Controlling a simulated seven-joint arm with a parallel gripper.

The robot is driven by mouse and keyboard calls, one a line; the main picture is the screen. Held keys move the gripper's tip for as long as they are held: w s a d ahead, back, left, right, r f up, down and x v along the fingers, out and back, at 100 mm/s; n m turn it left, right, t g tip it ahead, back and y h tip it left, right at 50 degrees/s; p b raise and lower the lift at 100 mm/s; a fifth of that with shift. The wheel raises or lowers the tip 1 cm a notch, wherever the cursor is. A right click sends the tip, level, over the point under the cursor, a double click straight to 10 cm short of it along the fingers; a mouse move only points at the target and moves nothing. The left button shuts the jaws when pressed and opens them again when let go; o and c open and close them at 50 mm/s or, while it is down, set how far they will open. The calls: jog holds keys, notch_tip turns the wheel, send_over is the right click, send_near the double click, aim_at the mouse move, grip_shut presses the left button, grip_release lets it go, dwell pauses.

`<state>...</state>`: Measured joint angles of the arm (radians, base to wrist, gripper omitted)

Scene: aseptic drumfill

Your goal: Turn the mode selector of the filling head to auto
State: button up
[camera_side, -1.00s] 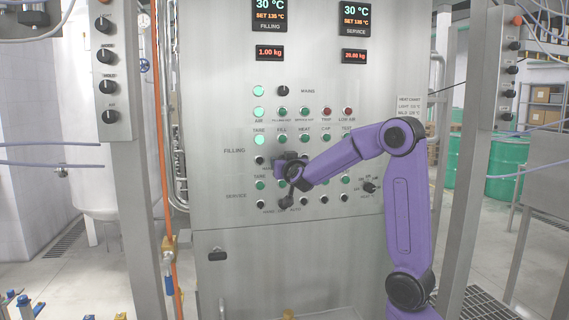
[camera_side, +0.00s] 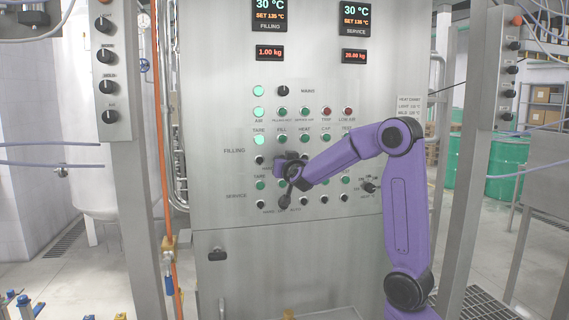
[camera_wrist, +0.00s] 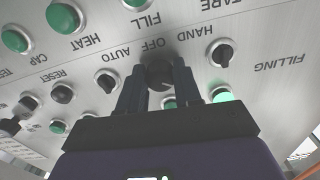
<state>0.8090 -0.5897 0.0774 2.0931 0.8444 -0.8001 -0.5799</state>
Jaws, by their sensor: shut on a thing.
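The mode selector (camera_wrist: 160,73) is a dark round knob under an upside-down HAND, OFF, AUTO label in the wrist view. My gripper (camera_wrist: 158,80) is shut on it, one dark finger on each side. The fingers hide most of the knob, so I cannot tell which position it points to. The OFF word lies beyond the fingertips, AUTO to the left and HAND to the right. In the side view my gripper (camera_side: 290,172) is at the panel between the filling and service rows, and my wrist hides the selector.
The steel control panel (camera_side: 225,215) fills the middle. Another dark selector (camera_wrist: 221,53) is right of the grip in the wrist view, and a third one (camera_wrist: 107,81) is to the left. A lit green button (camera_wrist: 222,95) is close to the right finger. An orange pipe (camera_side: 168,200) stands left of the panel.

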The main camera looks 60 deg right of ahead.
jog(key=m, duration=1.8)
jog(key=shift+r+m, duration=0.1)
jog(key=shift+m, duration=0.3)
dwell(0.4)
jog(key=o, duration=1)
jog(key=shift+o, duration=0.2)
jog(key=shift+a, duration=0.1)
